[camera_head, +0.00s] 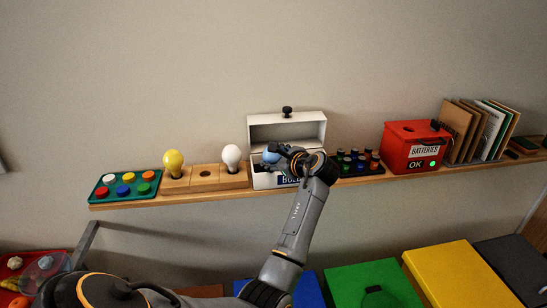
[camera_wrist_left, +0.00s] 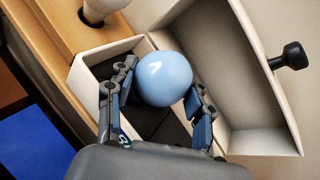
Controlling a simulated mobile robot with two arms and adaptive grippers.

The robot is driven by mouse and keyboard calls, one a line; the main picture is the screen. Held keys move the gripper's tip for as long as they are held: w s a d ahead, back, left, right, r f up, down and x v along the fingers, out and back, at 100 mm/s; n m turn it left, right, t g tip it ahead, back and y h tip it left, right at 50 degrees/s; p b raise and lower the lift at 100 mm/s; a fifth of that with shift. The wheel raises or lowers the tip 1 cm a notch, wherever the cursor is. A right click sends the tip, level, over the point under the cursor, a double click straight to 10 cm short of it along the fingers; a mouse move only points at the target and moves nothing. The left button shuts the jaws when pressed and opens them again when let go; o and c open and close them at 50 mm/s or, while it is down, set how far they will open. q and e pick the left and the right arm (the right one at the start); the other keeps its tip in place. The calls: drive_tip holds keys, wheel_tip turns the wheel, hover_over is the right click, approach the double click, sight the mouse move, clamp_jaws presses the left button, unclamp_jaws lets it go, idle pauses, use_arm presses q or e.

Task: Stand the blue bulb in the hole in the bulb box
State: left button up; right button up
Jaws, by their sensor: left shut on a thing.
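The blue bulb (camera_head: 270,157) is at the open white bulb box (camera_head: 257,181), whose lid (camera_head: 287,119) is swung up at the back. In the left wrist view the bulb's round glass (camera_wrist_left: 165,78) is between the two fingers of my left gripper (camera_wrist_left: 157,98), which is shut on it. The bulb is over the dark insert inside the box (camera_wrist_left: 88,72). Its base and the hole are hidden, so I cannot tell whether the base is in the hole. My left gripper (camera_head: 283,154) also covers part of the box in the head view. My right gripper is not in view.
Left of the box, a wooden holder (camera_head: 205,187) bears a yellow bulb (camera_head: 173,161) and a white bulb (camera_head: 232,155), with an empty hole between. Small dark-topped batteries (camera_head: 354,158) and a red battery box (camera_head: 402,155) stand to the right on the narrow shelf.

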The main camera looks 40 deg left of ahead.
use_arm(q)
drive_tip(key=shift+p, duration=0.6)
idle(1.1)
idle(0.4)
drive_tip(key=o, duration=0.5)
drive_tip(key=shift+c, duration=0.2)
drive_tip(key=shift+o, duration=0.5)
drive_tip(key=o, duration=0.5)
drive_tip(key=shift+c, duration=0.2)
drive_tip(key=shift+f, duration=0.1)
drive_tip(key=shift+s+d+f, duration=0.1)
drive_tip(key=shift+f, duration=0.1)
drive_tip(key=shift+r, duration=0.3)
